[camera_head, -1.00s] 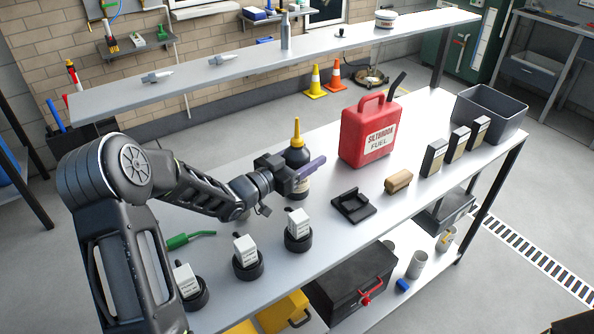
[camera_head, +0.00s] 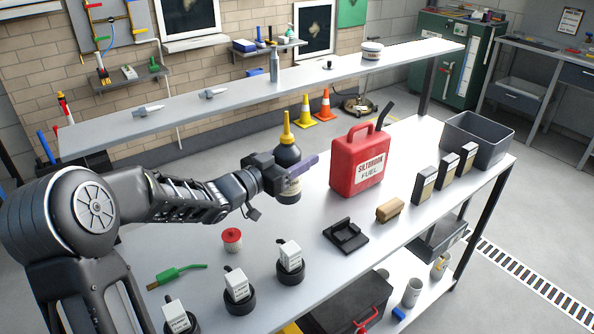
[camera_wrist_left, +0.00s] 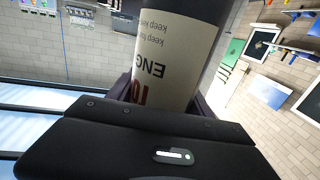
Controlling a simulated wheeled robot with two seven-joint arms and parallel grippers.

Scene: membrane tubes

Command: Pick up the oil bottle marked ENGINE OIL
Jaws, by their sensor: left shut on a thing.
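A dark oil bottle with a yellow spout and a pale label (camera_head: 287,153) is held by my left gripper (camera_head: 286,174) in the head view. It stands upright and appears raised above the bench. The gripper's jaws are shut around its body, with a purple-grey finger across its front. In the left wrist view the bottle's label (camera_wrist_left: 172,60) fills the middle, with "ENG" and "Keep" legible upside down and red lettering partly hidden by the gripper's dark body. My right gripper shows in neither view.
A red fuel can (camera_head: 343,165) stands right of the bottle. On the bench are a black tray (camera_head: 345,237), a tan block (camera_head: 390,210), a red-topped container (camera_head: 232,241), white boxes in black round holders, dark boxes and a grey bin (camera_head: 490,148). A raised shelf (camera_head: 240,92) runs behind.

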